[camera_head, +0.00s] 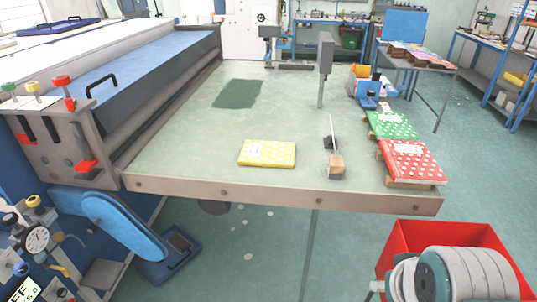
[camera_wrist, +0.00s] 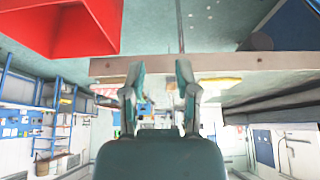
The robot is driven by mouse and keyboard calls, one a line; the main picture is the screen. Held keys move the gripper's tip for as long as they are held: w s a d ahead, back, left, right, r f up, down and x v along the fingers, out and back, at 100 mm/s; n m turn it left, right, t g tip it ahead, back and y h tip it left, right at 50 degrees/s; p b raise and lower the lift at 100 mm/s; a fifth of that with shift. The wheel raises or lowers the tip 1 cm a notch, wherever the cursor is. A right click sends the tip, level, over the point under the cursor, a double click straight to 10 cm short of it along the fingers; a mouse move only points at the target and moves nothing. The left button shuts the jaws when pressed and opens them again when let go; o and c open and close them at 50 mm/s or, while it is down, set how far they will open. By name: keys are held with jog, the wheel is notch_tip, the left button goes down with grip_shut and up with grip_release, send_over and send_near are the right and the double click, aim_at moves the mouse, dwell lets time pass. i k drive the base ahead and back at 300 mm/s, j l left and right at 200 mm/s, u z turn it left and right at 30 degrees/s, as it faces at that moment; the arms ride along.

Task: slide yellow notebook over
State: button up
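The yellow notebook (camera_head: 267,153), with pale dots on its cover, lies flat on the table (camera_head: 190,150) near the front edge, left of a small wooden block. A dark green rectangle (camera_head: 238,94) lies flat farther back on the table. In the wrist view, which looks upside down, my gripper (camera_wrist: 159,88) is open with nothing between its fingers. A thin yellow strip (camera_wrist: 222,82) shows beyond the table edge there, probably the notebook's edge. In the head view the fingers are not visible; the gripper is apart from the notebook.
Red (camera_head: 411,161) and green (camera_head: 391,125) dotted notebooks lie along the right edge. A red bin (camera_head: 402,240) stands in front. The table's middle is clear.

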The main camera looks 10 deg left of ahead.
aim_at(277, 154)
jog(key=i+j, duration=0.55)
jog(key=j, duration=0.2)
jog(key=i, duration=0.8)
